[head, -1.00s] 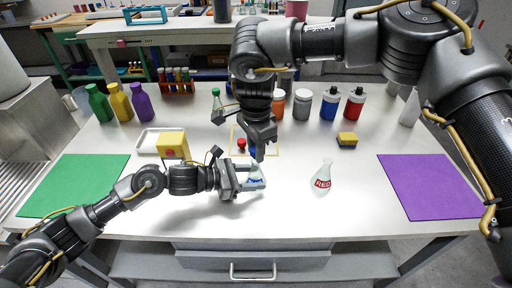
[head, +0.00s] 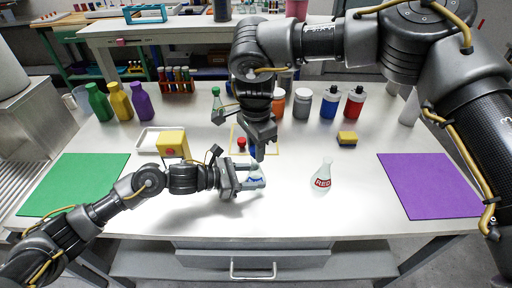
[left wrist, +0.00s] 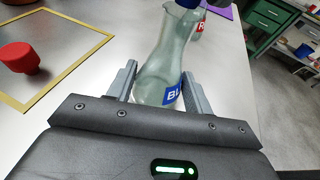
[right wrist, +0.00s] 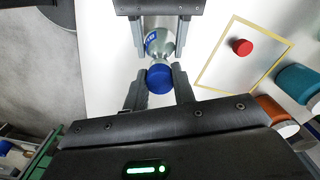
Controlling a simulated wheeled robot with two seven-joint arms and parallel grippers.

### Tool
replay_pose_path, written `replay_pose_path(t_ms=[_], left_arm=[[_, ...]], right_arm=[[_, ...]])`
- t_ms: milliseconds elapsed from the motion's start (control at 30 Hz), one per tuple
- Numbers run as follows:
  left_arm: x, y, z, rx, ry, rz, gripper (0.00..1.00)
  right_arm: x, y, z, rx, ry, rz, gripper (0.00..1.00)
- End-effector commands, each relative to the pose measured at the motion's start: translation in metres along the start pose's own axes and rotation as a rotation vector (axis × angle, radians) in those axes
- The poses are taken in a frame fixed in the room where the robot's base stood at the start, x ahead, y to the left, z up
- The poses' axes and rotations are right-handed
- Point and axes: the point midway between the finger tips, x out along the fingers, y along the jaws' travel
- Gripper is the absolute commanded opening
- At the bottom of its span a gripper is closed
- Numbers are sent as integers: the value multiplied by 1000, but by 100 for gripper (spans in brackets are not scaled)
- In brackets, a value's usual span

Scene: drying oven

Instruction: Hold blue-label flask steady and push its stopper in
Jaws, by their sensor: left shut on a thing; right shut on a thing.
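The blue-label flask (left wrist: 158,78) stands on the table between the fingers of my left gripper (left wrist: 170,88), which is shut on its body. In the head view the flask (head: 256,176) is partly hidden by both grippers. The blue stopper (right wrist: 159,79) is at the flask's mouth, between the fingers of my right gripper (right wrist: 158,88), which is shut on it from above. How deep the stopper sits in the neck cannot be told. My left gripper (head: 252,178) reaches in from the left, below the right gripper (head: 258,151) in the head view.
A red stopper (head: 241,143) lies inside a yellow-framed square (right wrist: 207,87) just behind the flask. A red-label flask (head: 323,177) stands to the right. A yellow box (head: 173,144) and white tray (head: 148,140) are at left. Bottles line the back. The table's front is clear.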

Motion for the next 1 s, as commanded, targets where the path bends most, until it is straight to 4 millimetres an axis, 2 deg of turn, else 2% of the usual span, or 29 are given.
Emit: replay_pose_path(t_ms=[967,1000], left_arm=[[0,0,-2,-1,4,-1,38],[0,0,-2,-1,4,-1,38]], right_arm=[[19,0,0,0,0,1,5],[19,0,0,0,0,0,30]])
